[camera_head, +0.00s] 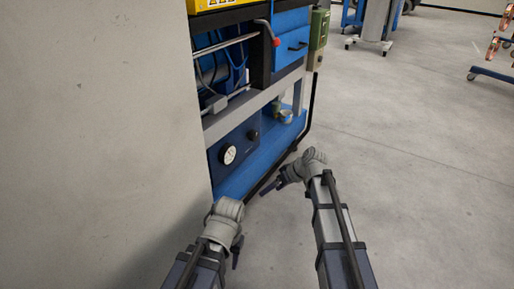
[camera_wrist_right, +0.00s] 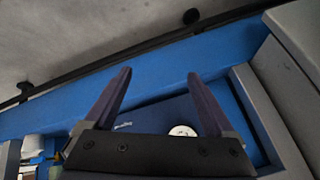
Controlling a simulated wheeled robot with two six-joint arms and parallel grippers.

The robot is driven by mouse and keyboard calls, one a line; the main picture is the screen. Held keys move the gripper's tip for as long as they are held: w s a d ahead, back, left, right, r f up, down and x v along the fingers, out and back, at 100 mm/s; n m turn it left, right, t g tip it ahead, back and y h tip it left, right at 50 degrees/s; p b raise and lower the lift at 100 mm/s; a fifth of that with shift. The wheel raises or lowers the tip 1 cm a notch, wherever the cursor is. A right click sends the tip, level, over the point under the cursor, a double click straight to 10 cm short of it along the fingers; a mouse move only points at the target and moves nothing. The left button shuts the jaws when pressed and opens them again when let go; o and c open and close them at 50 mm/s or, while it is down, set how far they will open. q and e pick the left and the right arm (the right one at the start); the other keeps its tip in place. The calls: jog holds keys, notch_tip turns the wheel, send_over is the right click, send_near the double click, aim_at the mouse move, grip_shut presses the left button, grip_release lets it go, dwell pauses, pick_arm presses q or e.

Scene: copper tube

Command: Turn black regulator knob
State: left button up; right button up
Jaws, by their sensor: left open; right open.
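The black regulator knob (camera_head: 253,135) is a small dark round knob on the dark blue lower panel (camera_head: 240,144) of the machine. It sits to the right of a white round gauge (camera_head: 228,154). My right gripper (camera_head: 273,186) is open and empty, in front of the panel and below the knob in the head view, apart from it. In the right wrist view its two fingers (camera_wrist_right: 159,76) stand apart, with the gauge (camera_wrist_right: 183,131) partly visible between them; I cannot make out the knob there. My left gripper (camera_head: 236,252) is lower, near the wall, and nothing shows in it.
A grey wall (camera_head: 95,140) fills the left, close to my left arm. A blue shelf (camera_head: 262,160) with a dark edge rail juts out below the panel.

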jog(key=w+r+n+t+y, duration=0.2)
jog(key=w+r, duration=0.2)
jog(key=w, duration=0.7)
jog(key=n+t+y, duration=0.2)
jog(key=n+y, duration=0.1)
send_near(256, 136)
jog(key=x, duration=0.2)
jog(key=b+x, duration=0.1)
jog(key=x, duration=0.2)
jog(key=b+x, duration=0.1)
jog(key=x, duration=0.2)
jog(key=shift+w+a+f+b, duration=0.1)
jog(key=shift+w+f+b, duration=0.05)
jog(key=shift+f+b, duration=0.25)
jog(key=shift+w+a+f, duration=0.1)
jog(key=shift+w+a, duration=0.2)
jog(key=shift+a, duration=0.15)
